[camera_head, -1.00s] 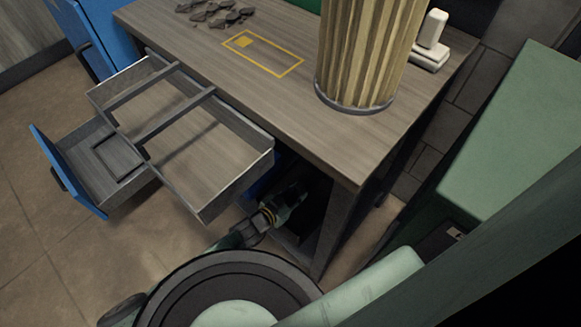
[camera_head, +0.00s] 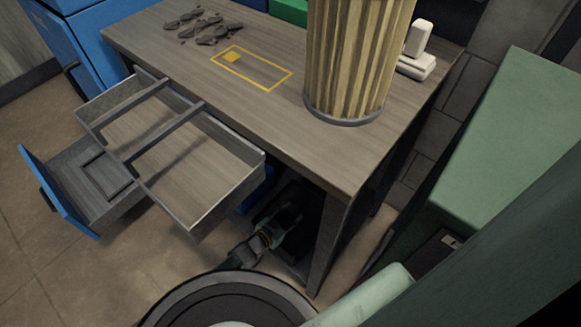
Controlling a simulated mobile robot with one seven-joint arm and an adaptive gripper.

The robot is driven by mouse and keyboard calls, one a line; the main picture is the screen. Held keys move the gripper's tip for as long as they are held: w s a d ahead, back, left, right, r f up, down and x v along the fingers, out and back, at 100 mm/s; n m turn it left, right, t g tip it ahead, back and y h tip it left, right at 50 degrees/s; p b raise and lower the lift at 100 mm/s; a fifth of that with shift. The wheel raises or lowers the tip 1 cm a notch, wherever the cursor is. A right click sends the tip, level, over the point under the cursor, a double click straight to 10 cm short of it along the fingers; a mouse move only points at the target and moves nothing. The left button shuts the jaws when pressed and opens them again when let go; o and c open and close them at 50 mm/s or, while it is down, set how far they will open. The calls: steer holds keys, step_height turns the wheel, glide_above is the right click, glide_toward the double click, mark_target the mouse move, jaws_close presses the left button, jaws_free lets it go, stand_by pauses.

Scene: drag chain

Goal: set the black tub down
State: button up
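My arm reaches in under the wooden table (camera_head: 300,130), below the open drawer. My gripper (camera_head: 293,207) is in the shadow there, small and dark, and its fingers do not show clearly. A black shape (camera_head: 312,212) lies in the dark right at the gripper. It may be the black tub, but its outline is lost in the shadow. I cannot tell whether the gripper holds it or whether it touches the floor or a shelf.
An open drawer (camera_head: 188,225) with dividers juts out left of my arm. A table leg (camera_head: 328,245) stands close on the right. A yellow-outlined rectangle (camera_head: 262,82), dark links (camera_head: 212,33) and a tall ribbed cylinder (camera_head: 350,60) are on the tabletop. A green block (camera_head: 510,140) stands right.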

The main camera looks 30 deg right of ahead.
steer(key=shift+o, duration=0.6)
steer(key=shift+a, duration=0.15)
steer(key=v, duration=1)
steer(key=shift+a+r, duration=0.15)
steer(key=shift+s+a+r, duration=0.25)
steer(key=shift+s+a, duration=0.05)
steer(key=shift+a, duration=0.25)
